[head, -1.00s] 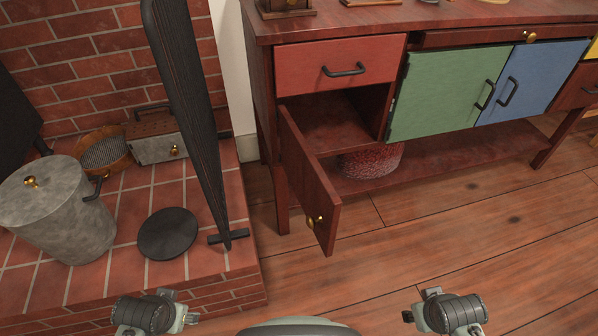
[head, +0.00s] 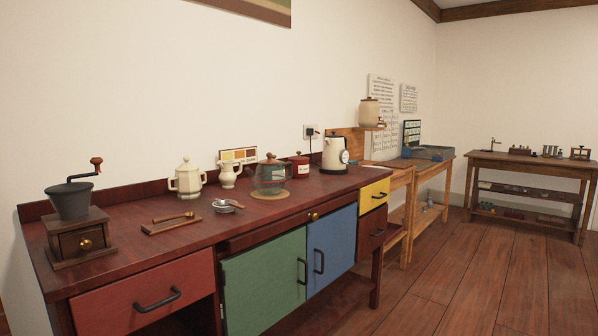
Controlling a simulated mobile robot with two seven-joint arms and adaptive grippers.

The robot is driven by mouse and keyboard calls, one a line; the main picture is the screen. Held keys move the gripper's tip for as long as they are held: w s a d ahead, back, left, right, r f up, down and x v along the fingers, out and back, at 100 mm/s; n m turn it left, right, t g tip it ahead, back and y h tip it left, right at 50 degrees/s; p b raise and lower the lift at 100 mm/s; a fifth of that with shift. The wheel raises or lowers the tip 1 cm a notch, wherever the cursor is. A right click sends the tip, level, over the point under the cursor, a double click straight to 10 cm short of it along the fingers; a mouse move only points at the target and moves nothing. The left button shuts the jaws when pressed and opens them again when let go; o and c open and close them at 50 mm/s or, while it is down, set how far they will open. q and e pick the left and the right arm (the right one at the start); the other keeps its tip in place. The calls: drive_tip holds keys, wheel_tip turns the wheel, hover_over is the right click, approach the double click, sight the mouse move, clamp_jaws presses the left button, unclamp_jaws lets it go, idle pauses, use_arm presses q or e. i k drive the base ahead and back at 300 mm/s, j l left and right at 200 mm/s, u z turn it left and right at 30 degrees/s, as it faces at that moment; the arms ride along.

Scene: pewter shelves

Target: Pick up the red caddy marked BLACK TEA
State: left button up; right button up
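A small red caddy (head: 299,166) with a lid and a small pale label stands upright near the back of the dark red sideboard (head: 130,258). The label is too small to read, so I cannot tell whether it says BLACK TEA. The glass pot (head: 271,177) stands in front of it to the left, and the white kettle (head: 335,156) stands to its right. Neither of my grippers shows in the head view.
A coffee grinder (head: 75,215), a wooden tray (head: 172,223), a cream pot (head: 187,180), a cream jug (head: 229,174) and a metal dish (head: 226,205) are also on the top. Wooden tables (head: 447,164) stand further right. The floor (head: 470,275) in front is open.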

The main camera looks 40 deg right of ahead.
sight(301, 168)
drive_tip(key=l, duration=1.3)
drive_tip(key=i+l, duration=0.1)
drive_tip(key=l, duration=0.6)
drive_tip(key=i+l, duration=0.1)
drive_tip(key=l, duration=0.6)
drive_tip(key=i+l, duration=0.15)
drive_tip(key=l, duration=0.5)
drive_tip(key=i+l, duration=0.1)
drive_tip(key=l, duration=0.6)
drive_tip(key=i+l+u, duration=0.1)
drive_tip(key=l, duration=0.6)
